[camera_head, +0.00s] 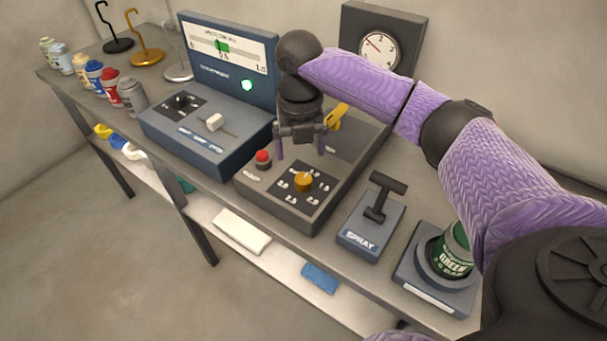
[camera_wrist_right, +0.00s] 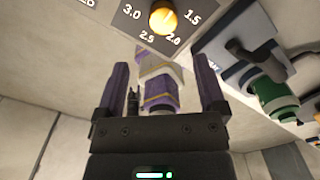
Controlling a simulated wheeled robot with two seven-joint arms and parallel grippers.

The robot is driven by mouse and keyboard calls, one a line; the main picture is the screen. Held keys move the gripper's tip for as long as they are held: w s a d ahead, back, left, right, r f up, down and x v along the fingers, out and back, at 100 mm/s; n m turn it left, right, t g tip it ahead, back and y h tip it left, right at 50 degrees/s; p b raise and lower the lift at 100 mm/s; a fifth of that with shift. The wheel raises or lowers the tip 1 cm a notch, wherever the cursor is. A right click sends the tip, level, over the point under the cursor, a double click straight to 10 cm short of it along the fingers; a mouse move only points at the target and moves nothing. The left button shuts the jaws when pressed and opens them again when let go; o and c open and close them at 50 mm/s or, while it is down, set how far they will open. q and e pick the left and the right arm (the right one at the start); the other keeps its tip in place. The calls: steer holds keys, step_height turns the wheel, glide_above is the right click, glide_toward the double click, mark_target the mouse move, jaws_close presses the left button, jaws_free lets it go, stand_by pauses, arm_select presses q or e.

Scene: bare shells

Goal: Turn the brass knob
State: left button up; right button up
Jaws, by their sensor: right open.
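The brass knob (camera_head: 304,181) sits on the sloped dark panel of a grey box (camera_head: 275,207), with printed numbers around it. It also shows at the top of the right wrist view (camera_wrist_right: 163,19), near the marks 3.0, 2.5, 2.0 and 1.5. My right gripper (camera_head: 301,151) hangs just above and behind the knob, pointing down. Its two purple fingers are open, apart from the knob, with the knob beyond the tips in the wrist view (camera_wrist_right: 161,66). My left gripper is not in view.
A red button (camera_head: 263,157) and a yellow lever (camera_head: 337,117) are close to the gripper. A round gauge (camera_head: 379,49) stands behind. A blue console (camera_head: 205,140) is left; a spray unit (camera_head: 370,232) and green can (camera_head: 453,252) are right. Several spray cans line the far left.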

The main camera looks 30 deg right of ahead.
mark_target(304, 178)
steer(key=shift+w+d+r, duration=0.1)
steer(key=shift+d+r, duration=0.3)
steer(key=shift+d, duration=0.05)
steer(key=shift+n, duration=0.3)
step_height(304, 178, down, 10)
steer(key=b, duration=0.2)
steer(key=shift+r+b, duration=0.2)
steer(key=shift+b, duration=0.2)
